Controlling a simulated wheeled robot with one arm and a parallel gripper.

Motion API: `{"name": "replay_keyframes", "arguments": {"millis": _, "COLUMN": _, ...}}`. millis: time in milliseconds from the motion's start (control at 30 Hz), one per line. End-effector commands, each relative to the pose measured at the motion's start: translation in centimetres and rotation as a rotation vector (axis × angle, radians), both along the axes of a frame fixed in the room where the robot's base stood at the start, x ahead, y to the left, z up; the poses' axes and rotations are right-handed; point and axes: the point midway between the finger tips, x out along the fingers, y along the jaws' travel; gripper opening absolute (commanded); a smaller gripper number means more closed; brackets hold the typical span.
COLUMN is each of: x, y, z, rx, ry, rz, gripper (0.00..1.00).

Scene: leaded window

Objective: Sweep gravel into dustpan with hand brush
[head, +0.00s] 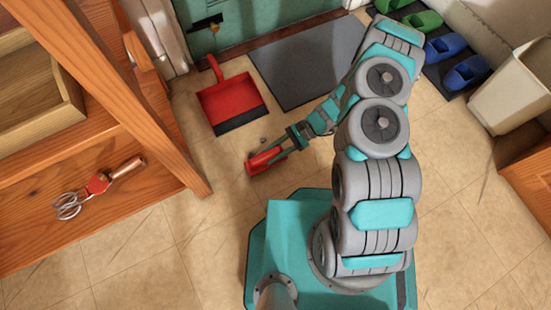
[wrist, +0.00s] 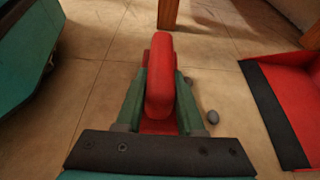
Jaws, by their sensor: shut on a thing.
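My gripper (head: 283,148) is shut on the red hand brush (head: 261,161), low over the tiled floor. In the wrist view the brush's red handle (wrist: 159,55) stands between the two green fingers; its bristles are hidden. The red dustpan (head: 228,98) lies on the floor above the brush in the head view, its dark front lip (head: 240,118) facing the brush. In the wrist view the dustpan (wrist: 298,95) is at the right. A grey piece of gravel (wrist: 213,117) lies on the floor between brush and dustpan; it is tiny in the head view (head: 263,140).
A dark mat (head: 308,62) lies beside the dustpan, before the green door. A wooden shelf unit (head: 150,115) with a whisk-like tool (head: 98,187) stands left. Green clogs (head: 424,20), blue clogs (head: 466,72) and a pale bin (head: 515,88) are at right.

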Motion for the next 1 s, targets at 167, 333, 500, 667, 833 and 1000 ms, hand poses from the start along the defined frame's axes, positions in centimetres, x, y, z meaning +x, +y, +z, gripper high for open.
{"name": "replay_keyframes", "arguments": {"millis": 167, "x": 1.2, "y": 0.8, "z": 0.0, "rx": 0.002, "ry": -0.002, "rz": 0.003, "gripper": 0.00}}
{"name": "replay_keyframes", "arguments": {"millis": 333, "x": 2.5, "y": 1.5, "z": -0.1, "rx": 0.000, "ry": -0.004, "rz": 0.003, "gripper": 0.00}}
{"name": "replay_keyframes", "arguments": {"millis": 500, "x": 3.6, "y": 2.2, "z": -0.1, "rx": 0.000, "ry": -0.002, "rz": 0.003, "gripper": 0.00}}
{"name": "replay_keyframes", "arguments": {"millis": 667, "x": 4.7, "y": 2.9, "z": 0.0, "rx": 0.002, "ry": -0.001, "rz": 0.002, "gripper": 0.00}}
{"name": "replay_keyframes", "arguments": {"millis": 833, "x": 5.9, "y": 3.6, "z": 0.0, "rx": 0.002, "ry": -0.003, "rz": 0.002, "gripper": 0.00}}
{"name": "replay_keyframes", "arguments": {"millis": 1000, "x": 7.0, "y": 4.3, "z": -0.1, "rx": 0.000, "ry": -0.003, "rz": 0.002, "gripper": 0.00}}
